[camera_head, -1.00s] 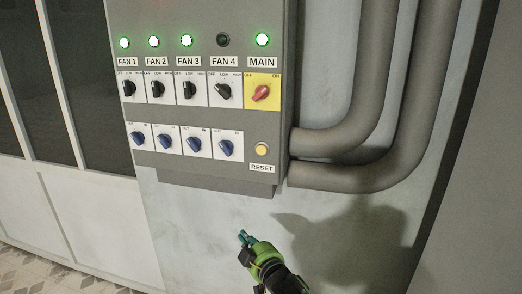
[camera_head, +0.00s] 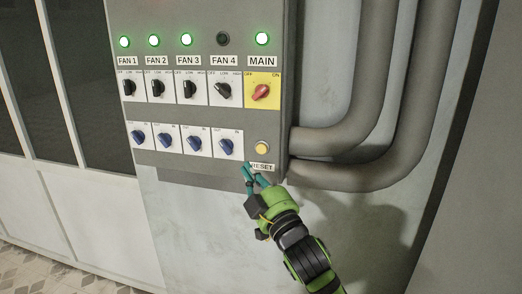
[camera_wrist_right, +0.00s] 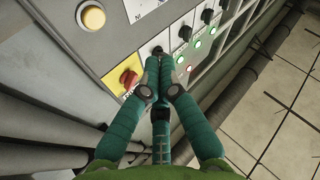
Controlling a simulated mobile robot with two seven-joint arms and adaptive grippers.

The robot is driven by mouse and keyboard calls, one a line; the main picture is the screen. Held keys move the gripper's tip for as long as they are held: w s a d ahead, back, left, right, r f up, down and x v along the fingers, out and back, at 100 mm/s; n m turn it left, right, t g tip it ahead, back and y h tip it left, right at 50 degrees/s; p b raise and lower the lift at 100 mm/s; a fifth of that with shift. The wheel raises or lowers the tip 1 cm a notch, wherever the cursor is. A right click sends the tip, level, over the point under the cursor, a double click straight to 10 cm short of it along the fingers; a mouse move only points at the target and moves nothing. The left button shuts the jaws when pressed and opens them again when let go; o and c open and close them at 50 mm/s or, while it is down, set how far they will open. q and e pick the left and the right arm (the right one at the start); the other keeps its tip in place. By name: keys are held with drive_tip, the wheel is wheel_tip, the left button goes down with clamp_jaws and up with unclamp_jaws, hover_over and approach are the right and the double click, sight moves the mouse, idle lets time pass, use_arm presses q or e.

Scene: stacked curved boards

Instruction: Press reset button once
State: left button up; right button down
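The reset button (camera_head: 262,148) is a round yellow button at the lower right of the grey control panel, above a RESET label (camera_head: 261,167). It also shows at the upper left of the right wrist view (camera_wrist_right: 92,18). My right gripper (camera_head: 254,172) has its teal fingers just below the button in the head view, over part of the label's left side. In the right wrist view its fingertips (camera_wrist_right: 158,62) come together with nothing visible between them. The button appears apart from the fingers there. My left gripper is in neither view.
The panel (camera_head: 190,170) carries a red MAIN switch (camera_head: 261,92) on a yellow plate and several black and blue knobs. Lamps above are green, except the dark FAN 4 lamp (camera_head: 223,39). Thick grey pipes (camera_head: 370,175) run along the right. Bare wall lies below.

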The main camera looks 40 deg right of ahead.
sight(262, 148)
drive_tip(key=shift+w+d+b, duration=0.2)
drive_tip(key=shift+w+d, duration=1.2)
drive_tip(key=shift+d, duration=0.25)
drive_tip(key=shift+w+d+b, duration=0.2)
drive_tip(key=shift+w+d, duration=1.15)
drive_tip(key=shift+d, duration=0.25)
drive_tip(key=shift+w+d, duration=0.3)
drive_tip(key=shift+w+d, duration=0.3)
drive_tip(key=shift+d, duration=0.05)
drive_tip(key=shift+s+a, duration=0.1)
drive_tip(key=shift+s+a+p, duration=0.4)
drive_tip(key=shift+s+a, duration=0.1)
drive_tip(key=shift+a, duration=0.05)
drive_tip(key=shift+a, duration=0.1)
